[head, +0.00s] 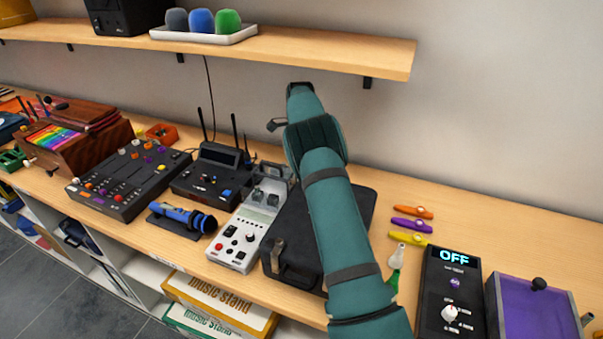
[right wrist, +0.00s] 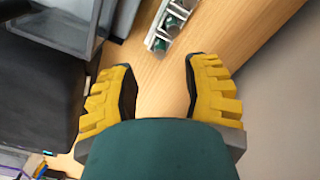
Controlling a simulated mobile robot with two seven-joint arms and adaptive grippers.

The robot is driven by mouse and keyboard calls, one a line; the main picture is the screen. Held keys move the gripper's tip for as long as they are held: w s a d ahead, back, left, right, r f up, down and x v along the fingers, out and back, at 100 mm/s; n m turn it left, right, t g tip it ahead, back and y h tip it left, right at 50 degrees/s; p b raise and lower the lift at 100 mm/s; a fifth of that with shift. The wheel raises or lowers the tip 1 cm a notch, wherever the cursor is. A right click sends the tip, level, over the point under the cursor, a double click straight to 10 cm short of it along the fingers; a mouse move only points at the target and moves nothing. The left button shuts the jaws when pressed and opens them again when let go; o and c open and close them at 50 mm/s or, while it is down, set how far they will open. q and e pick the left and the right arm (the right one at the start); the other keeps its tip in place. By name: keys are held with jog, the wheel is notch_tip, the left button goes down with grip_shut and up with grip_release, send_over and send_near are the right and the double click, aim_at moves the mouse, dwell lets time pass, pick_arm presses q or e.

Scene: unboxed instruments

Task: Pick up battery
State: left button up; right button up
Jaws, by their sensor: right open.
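In the right wrist view, a narrow pale holder (right wrist: 157,38) lies on the wooden surface, cut off by the top edge. Small green cylinders (right wrist: 172,22) with light ends, which look like batteries, sit in it. My right gripper (right wrist: 161,85) is open and empty, with its yellow fingers wide apart. The holder is beyond the fingertips, towards the top of the picture, and apart from them. In the head view my teal right arm reaches over the table to the back; its fingers are not clear there, and I cannot make out the battery. My left gripper is not in view.
A black case (head: 285,250) lies under my right arm, with a white-grey instrument (head: 236,238) to its left. A wooden shelf (head: 330,55) hangs above. Kazoos (head: 412,225) and a black box reading OFF (head: 455,285) stand to the right. Bare wood lies at the back right.

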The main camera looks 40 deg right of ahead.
jog(key=f, duration=0.5)
jog(key=shift+s+d+b, duration=0.15)
jog(key=shift+d+b, duration=0.05)
jog(key=shift+b, duration=0.2)
jog(key=shift+c, duration=0.5)
grip_shut()
